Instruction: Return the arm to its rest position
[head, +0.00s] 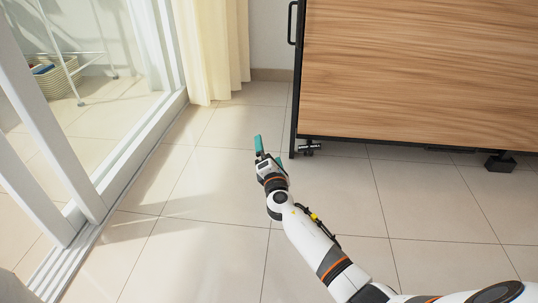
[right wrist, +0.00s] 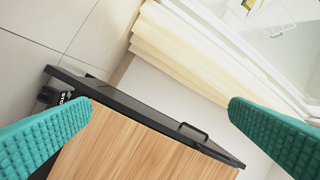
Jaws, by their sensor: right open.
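My right arm comes in from the lower right in the head view and stretches forward over the floor. Its gripper (head: 259,148) with teal fingers is beside the left edge of a wooden cabinet. In the right wrist view the two teal ridged fingers (right wrist: 160,130) stand wide apart with nothing between them. Beyond them shows the cabinet's dark edge and wood panel. My left gripper is not in view.
The wooden cabinet (head: 420,70) on black feet with a dark handle (head: 292,23) stands at the upper right. A cream curtain (head: 212,45) and a white sliding door frame (head: 60,130) are at the left. A basket (head: 58,78) sits beyond the glass. Floor tiles (head: 200,245) are clear.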

